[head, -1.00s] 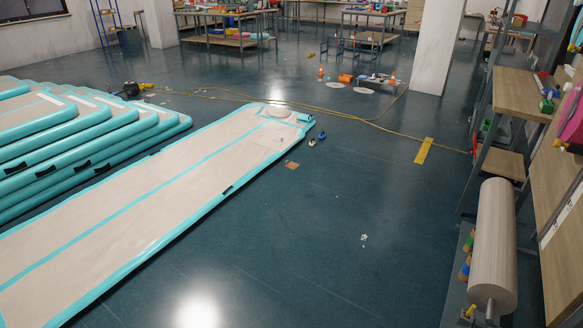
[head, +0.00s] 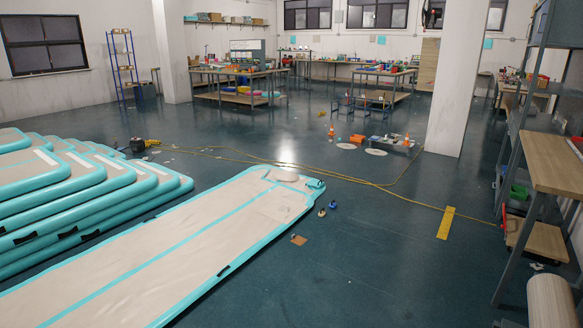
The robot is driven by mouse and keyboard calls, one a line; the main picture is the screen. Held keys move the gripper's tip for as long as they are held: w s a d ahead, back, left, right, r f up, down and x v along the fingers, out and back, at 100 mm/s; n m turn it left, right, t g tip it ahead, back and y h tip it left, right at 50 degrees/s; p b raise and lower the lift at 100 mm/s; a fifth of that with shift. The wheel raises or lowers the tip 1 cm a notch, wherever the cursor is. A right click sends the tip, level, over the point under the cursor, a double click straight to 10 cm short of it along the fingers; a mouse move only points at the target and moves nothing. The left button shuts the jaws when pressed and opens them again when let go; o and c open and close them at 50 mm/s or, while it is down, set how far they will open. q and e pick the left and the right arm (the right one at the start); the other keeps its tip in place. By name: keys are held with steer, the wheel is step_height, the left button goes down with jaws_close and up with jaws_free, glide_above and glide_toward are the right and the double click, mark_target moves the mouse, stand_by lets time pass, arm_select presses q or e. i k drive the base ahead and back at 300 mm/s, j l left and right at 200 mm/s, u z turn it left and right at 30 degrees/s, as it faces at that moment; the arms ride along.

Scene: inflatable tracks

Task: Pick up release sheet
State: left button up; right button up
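I cannot tell for certain which thing is the release sheet. A small flat brown square (head: 299,240) lies on the floor just right of the long inflatable track (head: 150,262). Neither of my grippers is in view.
Stacked inflatable tracks (head: 70,205) fill the left side. A yellow hose (head: 330,176) crosses the floor to a yellow strip (head: 446,222). A white pillar (head: 447,90), wooden shelving (head: 552,162) and a large roll (head: 552,302) stand right. Floor right of the track is mostly clear.

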mark_target(299, 240)
steer(key=i+z, duration=0.3)
steer(key=i, duration=2.05)
